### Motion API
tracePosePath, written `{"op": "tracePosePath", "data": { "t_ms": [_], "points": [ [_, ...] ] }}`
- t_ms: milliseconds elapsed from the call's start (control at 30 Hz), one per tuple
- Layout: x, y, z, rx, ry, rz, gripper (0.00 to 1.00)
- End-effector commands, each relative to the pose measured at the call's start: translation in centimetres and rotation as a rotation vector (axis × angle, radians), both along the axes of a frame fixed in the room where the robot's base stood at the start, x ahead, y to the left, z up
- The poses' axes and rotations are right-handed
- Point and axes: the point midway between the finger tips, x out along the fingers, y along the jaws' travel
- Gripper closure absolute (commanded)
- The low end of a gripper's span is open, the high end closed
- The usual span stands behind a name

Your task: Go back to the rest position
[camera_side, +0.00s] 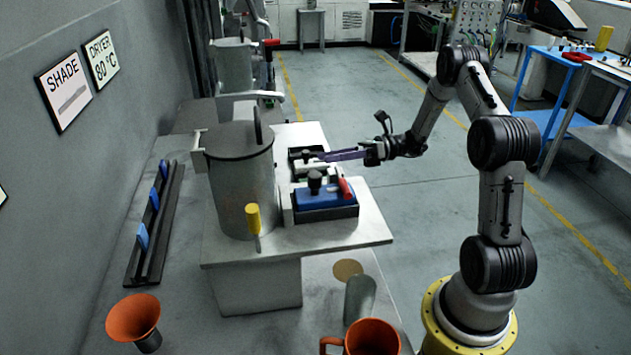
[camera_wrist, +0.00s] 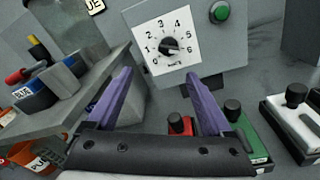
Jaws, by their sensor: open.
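My gripper (camera_side: 328,156) has purple fingers and reaches in from the right in the side view, over the far part of the grey bench top. In the wrist view the two fingers of my gripper (camera_wrist: 158,76) stand wide apart with nothing between them. Beyond them is a grey panel with a numbered white dial (camera_wrist: 170,47) and a green button (camera_wrist: 220,12). The side view does not show how far the fingers are from the blocks below.
A blue block (camera_side: 318,197) with black knob and red handle sits near my gripper. A large grey canister (camera_side: 240,185) stands left of it, with a yellow-handled tool (camera_side: 253,217). An orange funnel (camera_side: 133,318) and orange mug (camera_side: 371,339) are in front. Open floor lies behind.

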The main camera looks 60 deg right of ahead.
Motion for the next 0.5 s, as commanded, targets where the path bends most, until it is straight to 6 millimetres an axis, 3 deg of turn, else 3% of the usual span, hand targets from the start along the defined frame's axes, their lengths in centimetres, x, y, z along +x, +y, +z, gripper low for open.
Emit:
{"op": "tracePosePath", "data": {
  "t_ms": [133, 267, 500],
  "points": [
    [0.7, 5.2, 4.9, -0.327, -0.156, 0.258, 0.15],
    [0.1, 10.3, 9.7, -0.703, -0.369, 0.541, 0.15],
    [-4.0, 16.5, 18.0, -1.354, -0.803, 0.977, 0.15]
  ]
}}
